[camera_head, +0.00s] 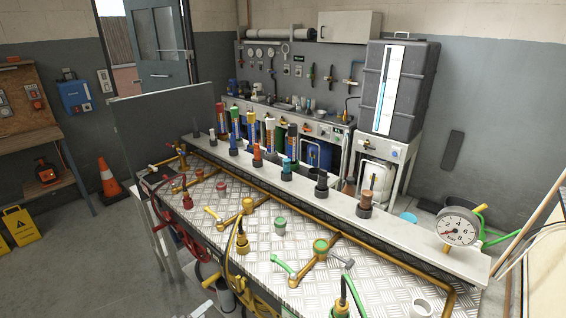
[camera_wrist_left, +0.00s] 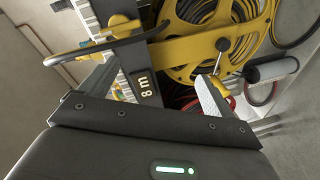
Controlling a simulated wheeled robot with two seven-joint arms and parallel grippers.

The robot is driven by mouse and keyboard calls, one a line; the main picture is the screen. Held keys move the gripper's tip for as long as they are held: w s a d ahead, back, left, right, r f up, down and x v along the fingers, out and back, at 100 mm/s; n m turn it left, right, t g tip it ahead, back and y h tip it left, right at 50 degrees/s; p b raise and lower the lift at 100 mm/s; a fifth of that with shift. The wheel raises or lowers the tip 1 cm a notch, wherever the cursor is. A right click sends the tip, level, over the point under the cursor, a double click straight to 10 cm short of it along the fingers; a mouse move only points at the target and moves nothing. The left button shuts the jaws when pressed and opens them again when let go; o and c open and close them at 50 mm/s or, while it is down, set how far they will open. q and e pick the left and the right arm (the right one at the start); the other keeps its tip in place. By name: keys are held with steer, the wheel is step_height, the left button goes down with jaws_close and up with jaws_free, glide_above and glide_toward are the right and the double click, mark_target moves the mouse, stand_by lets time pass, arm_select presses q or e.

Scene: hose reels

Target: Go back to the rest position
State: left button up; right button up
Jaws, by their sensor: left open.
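My left gripper (camera_wrist_left: 158,74) shows in the left wrist view, with its dark body along the bottom. Its two fingers stand apart, with nothing clearly held between them. The gap between fingers and reel is hard to judge. In the head view the left gripper is small and hard to make out near the lower edge. My right gripper is in neither view.
A bench with a tread-plate top (camera_head: 190,222) carries pipes and valves. Red reels (camera_head: 183,240) hang at its left side. A pressure gauge (camera_head: 458,228) stands at its right end. An orange cone (camera_head: 107,178) stands on the floor at left, where there is open room.

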arm_select(q)
steer(key=s+a+f+m+g+y, duration=0.1)
steer(key=s+f+m+g+y, duration=0.1)
steer(key=s+f, duration=0.45)
steer(key=s+a+f+m+g+y, duration=0.1)
steer(key=s+f+m+g+y, duration=0.15)
steer(key=f, duration=0.75)
steer(key=s+a+f+m+g+y, duration=0.1)
steer(key=s+f+y, duration=0.1)
steer(key=s+f, duration=0.45)
steer(key=s+f+m+g, duration=0.1)
steer(key=s+f, duration=0.3)
steer(key=s, duration=0.7)
steer(key=s+d+f+m+g+y+b, duration=0.1)
steer(key=s+f+g, duration=0.2)
steer(key=s, duration=0.7)
steer(key=s+d+f+m+g+y, duration=0.1)
steer(key=s+f+g, duration=0.2)
steer(key=s+f, duration=0.4)
steer(key=s, duration=0.4)
steer(key=shift+s+b, duration=0.3)
steer(key=shift+f, duration=0.1)
